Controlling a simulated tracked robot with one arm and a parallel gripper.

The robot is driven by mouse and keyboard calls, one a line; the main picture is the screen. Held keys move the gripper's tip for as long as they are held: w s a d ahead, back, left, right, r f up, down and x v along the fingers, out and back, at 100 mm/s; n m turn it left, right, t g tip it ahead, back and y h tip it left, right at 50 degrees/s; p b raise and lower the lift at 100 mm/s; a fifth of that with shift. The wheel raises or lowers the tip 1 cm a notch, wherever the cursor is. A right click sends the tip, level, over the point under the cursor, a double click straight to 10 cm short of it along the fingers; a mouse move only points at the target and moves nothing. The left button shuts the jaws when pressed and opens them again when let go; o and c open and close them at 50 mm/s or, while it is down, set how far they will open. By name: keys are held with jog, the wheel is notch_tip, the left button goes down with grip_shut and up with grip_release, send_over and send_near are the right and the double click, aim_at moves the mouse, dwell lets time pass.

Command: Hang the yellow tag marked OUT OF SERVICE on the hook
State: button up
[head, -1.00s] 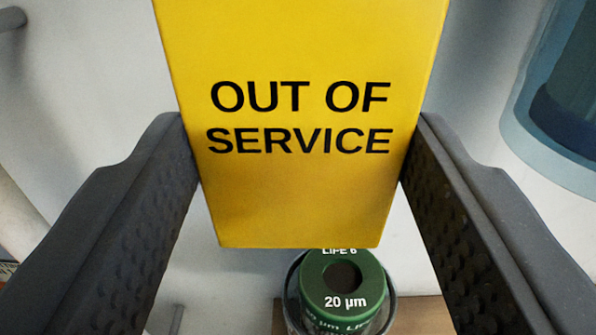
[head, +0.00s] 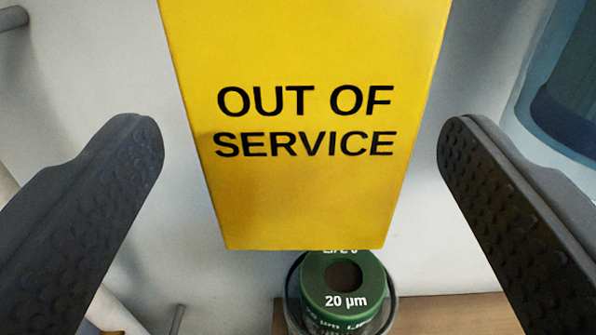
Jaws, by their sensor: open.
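The yellow tag (head: 310,200) marked OUT OF SERVICE hangs upright in the middle of the head view, its top cut off by the upper edge. My gripper (head: 300,150) is open around it. One finger is left of the tag and one is right of it, with a clear gap on both sides, so neither touches it. The hook is not visible, and what bears the tag at its top is out of view.
A green cylinder (head: 342,300) marked 20 µm stands in a round holder below the tag, by a brown surface (head: 450,312). A blue rounded vessel (head: 565,115) is at the upper right. A grey peg (head: 12,18) sticks out at the upper left. A pale wall is behind.

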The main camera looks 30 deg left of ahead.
jog(key=v, duration=1.4)
jog(key=w+d+r+m+t+h, duration=0.15)
jog(key=d+r+h, duration=0.35)
jog(key=r, duration=0.6)
jog(key=w+d+r+m+t+h, duration=0.1)
jog(key=w+d+r+m+h, duration=0.15)
jog(key=d+r, duration=0.55)
jog(key=s+r+m+g+h, duration=0.1)
jog(key=s+r, duration=0.7)
jog(key=r, duration=0.2)
jog(key=s+r+m+g+h+b, duration=0.1)
jog(key=s+r, duration=0.7)
jog(key=r, duration=0.2)
jog(key=shift+a+r+m, duration=0.25)
jog(key=shift+r+m, duration=0.15)
jog(key=shift+s+h, duration=0.1)
jog(key=shift+h, duration=0.15)
